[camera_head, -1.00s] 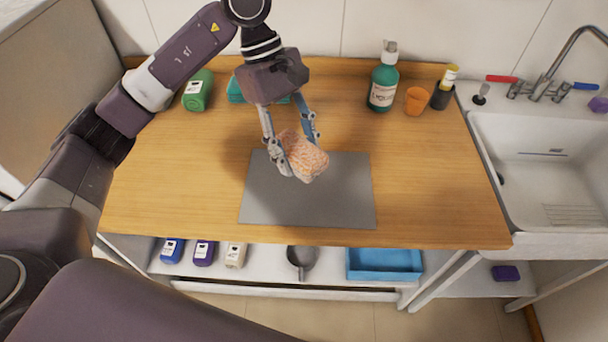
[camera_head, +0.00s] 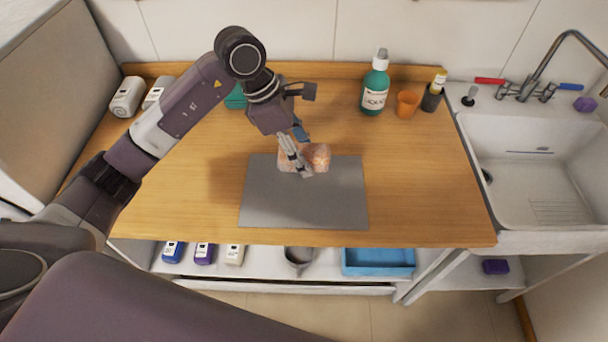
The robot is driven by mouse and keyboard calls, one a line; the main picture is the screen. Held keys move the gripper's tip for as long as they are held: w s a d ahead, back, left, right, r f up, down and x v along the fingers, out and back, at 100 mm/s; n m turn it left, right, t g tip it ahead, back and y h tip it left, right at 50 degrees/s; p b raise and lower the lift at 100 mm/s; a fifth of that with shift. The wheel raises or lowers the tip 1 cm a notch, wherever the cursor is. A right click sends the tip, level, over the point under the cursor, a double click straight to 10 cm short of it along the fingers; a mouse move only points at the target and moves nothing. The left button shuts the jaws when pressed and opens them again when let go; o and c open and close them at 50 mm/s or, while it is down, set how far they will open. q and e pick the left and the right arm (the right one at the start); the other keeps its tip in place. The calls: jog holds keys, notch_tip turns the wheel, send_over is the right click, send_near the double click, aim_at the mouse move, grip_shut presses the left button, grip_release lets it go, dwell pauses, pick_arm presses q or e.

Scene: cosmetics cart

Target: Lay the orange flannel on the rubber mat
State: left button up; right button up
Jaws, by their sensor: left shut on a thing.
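The orange flannel (camera_head: 318,155) is a crumpled, mottled orange cloth at the back edge of the grey rubber mat (camera_head: 300,205). My left gripper (camera_head: 303,170) is shut on the flannel, with its fingers in front of part of it. The flannel is low over the mat's back part; I cannot tell whether it touches the mat. The rest of the mat is bare and lies flat on the wooden counter. My right gripper is not in view.
A green soap bottle (camera_head: 375,88), an orange cup (camera_head: 407,103) and a dark holder (camera_head: 432,98) stand at the back right. White containers (camera_head: 127,97) stand back left. A sink (camera_head: 535,170) is on the right. A blue tray (camera_head: 378,261) sits on the lower shelf. The counter right of the mat is clear.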

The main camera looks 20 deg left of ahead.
aim_at(282, 151)
pick_arm(q)
notch_tip(282, 151, down, 5)
jog(key=shift+f+p, duration=0.1)
jog(key=shift+p, duration=0.35)
notch_tip(282, 151, down, 4)
jog(key=shift+f+p, duration=0.2)
jog(key=shift+p, duration=0.4)
jog(key=shift+f, duration=0.1)
jog(key=o, duration=1)
jog(key=shift+o, duration=0.2)
jog(key=shift+r, duration=0.2)
jog(key=shift+a+r, duration=0.15)
jog(key=shift+r, duration=0.1)
jog(key=b+v, duration=0.3)
jog(key=v, duration=0.8)
jog(key=shift+s+r, duration=0.1)
jog(key=shift+r, duration=0.05)
